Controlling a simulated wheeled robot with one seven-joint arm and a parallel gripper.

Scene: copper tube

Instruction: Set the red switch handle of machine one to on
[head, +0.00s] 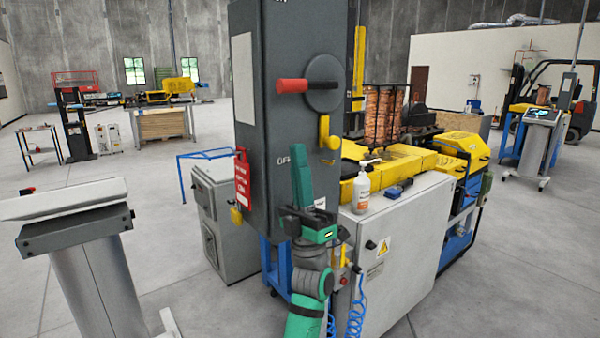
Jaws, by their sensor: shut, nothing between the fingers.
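The red switch handle (292,86) sits on a round dark disc (323,92) on the tall dark grey switch box (290,115). It lies about level, its red grip pointing left. A partly cut-off label stands above it at the picture's top edge, and an OFF label (284,160) stands below. My gripper (301,155) is in front of the lower part of the box, below the handle and apart from it. Its green fingers point up and are shut with nothing between them. I cannot tell its exact distance from the box face.
A yellow lever (328,134) sticks out below the disc, right of my gripper. A red tag (242,182) hangs at the box's left edge. A pump bottle (362,188) stands on the grey cabinet (405,235) at right. A grey pedestal (80,255) stands at left. Floor between is clear.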

